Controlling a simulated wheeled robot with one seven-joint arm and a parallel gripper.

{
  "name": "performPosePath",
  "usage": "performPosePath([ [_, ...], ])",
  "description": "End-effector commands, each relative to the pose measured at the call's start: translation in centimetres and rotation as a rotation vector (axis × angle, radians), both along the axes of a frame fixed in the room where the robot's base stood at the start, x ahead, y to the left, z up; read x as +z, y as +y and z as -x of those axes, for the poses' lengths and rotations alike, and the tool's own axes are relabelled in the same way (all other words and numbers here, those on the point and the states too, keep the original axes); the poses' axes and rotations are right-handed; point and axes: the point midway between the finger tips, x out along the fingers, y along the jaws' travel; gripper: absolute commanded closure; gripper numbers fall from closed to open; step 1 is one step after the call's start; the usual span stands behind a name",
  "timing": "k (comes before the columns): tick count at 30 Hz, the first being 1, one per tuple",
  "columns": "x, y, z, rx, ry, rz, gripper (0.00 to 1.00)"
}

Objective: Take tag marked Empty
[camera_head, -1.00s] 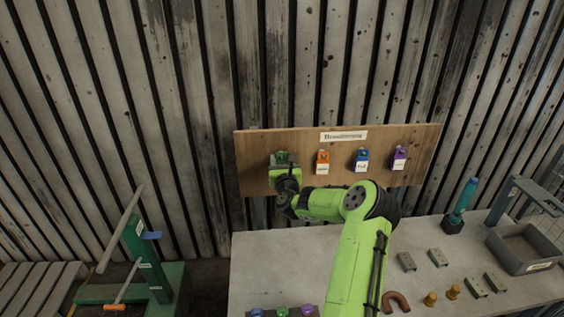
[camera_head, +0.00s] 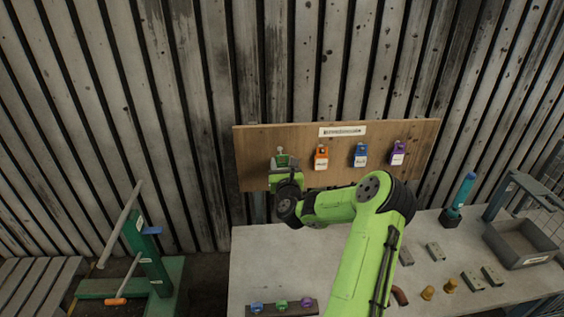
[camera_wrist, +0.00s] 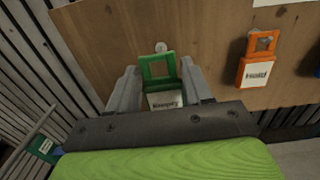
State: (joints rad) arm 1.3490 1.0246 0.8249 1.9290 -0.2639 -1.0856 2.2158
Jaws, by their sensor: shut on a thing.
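The green tag (camera_wrist: 158,67) shows in the wrist view between the two fingers of my gripper (camera_wrist: 159,85). Its white label (camera_wrist: 165,100) seems to read "Empty". My gripper is shut on this tag. The tag's square loop is upright just below a pale peg (camera_wrist: 161,47) on the wooden board (camera_head: 220,0). In the head view the tag (camera_head: 281,158) is mostly hidden behind my gripper at the board's left side. I cannot tell whether the loop still touches the peg.
An orange tag (camera_head: 321,158), a blue tag (camera_head: 360,155) and a purple tag (camera_head: 397,154) hang to the right on the board. A green stand (camera_head: 148,255) is at left.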

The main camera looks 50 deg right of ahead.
Motion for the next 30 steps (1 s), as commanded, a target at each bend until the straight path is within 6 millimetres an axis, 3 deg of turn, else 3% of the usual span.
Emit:
performPosePath([
  [13, -0.1, 0.7, 0.8, 0.0, -0.001, -0.001, 0.79],
  [30, -0.3, 5.4, 6.5, -0.001, 0.0, 0.0, 0.79],
])
